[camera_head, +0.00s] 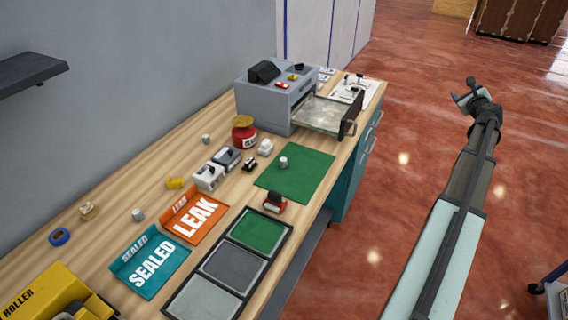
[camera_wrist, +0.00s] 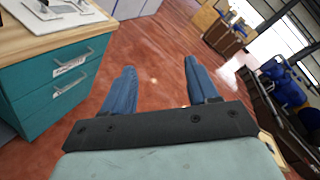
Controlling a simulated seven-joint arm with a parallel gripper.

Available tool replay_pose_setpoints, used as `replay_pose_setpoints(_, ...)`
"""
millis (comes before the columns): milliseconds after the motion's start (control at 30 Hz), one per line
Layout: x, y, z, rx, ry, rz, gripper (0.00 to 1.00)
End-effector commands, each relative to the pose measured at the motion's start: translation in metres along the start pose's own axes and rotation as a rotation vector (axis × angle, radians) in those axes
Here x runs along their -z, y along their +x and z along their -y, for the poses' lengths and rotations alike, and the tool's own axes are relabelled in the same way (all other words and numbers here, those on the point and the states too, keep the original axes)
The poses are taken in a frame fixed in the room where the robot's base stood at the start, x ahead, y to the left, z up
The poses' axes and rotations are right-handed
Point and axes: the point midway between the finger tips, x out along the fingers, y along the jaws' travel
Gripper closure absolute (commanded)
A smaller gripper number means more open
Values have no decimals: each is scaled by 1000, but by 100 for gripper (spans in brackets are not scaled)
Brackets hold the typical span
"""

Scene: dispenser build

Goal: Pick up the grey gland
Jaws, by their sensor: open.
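Small grey cylindrical pieces show in the head view: one on the green mat (camera_head: 283,162), one on the bench left of the orange LEAK tray (camera_head: 138,214), and one near the wall (camera_head: 206,139). I cannot tell for certain which is the grey gland. My gripper (camera_head: 466,95) is far to the right of the bench, over the red floor. In the wrist view its two blue fingers are wide apart with only floor between them (camera_wrist: 158,82). It is open and empty.
On the bench are a grey box with an open drawer (camera_head: 320,112), a red jar (camera_head: 244,132), a teal SEALED tray (camera_head: 150,262), a black sectioned tray (camera_head: 235,262) and a yellow roller machine (camera_head: 50,295). Teal drawers (camera_wrist: 60,85) stand below the bench. The floor around my gripper is clear.

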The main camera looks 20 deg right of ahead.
Motion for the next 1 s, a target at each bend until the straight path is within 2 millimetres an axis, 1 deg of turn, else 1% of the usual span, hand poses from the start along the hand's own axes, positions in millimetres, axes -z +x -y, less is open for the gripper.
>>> replay_pose_setpoints(33, -14, 4, -10, -30, -5, 13, 41)
replay_pose_setpoints(167, -45, 13, -39, -114, -19, 38, 41)
replay_pose_setpoints(267, -70, 19, -70, -194, -38, 55, 41)
replay_pose_setpoints(367, -101, 24, -109, -294, -63, 71, 41)
replay_pose_setpoints(400, -115, 24, -128, -342, -76, 76, 41)
replay_pose_setpoints(467, -136, 24, -158, -420, -99, 82, 41)
replay_pose_setpoints(500, -150, 23, -178, -472, -115, 83, 41)
replay_pose_setpoints(533, -160, 22, -193, -511, -127, 83, 41)
replay_pose_setpoints(567, -170, 20, -208, -550, -139, 82, 41)
replay_pose_setpoints(600, -182, 16, -228, -602, -156, 78, 41)
replay_pose_setpoints(667, -200, 10, -256, -676, -182, 70, 41)
replay_pose_setpoints(700, -210, 5, -274, -725, -199, 62, 41)
replay_pose_setpoints(767, -226, -4, -300, -794, -226, 47, 41)
replay_pose_setpoints(800, -236, -10, -316, -839, -245, 36, 41)
replay_pose_setpoints(867, -250, -21, -340, -905, -274, 15, 41)
replay_pose_setpoints(900, -258, -29, -355, -947, -293, -2, 41)
replay_pose_setpoints(1000, -279, -50, -391, -1050, -346, -50, 41)
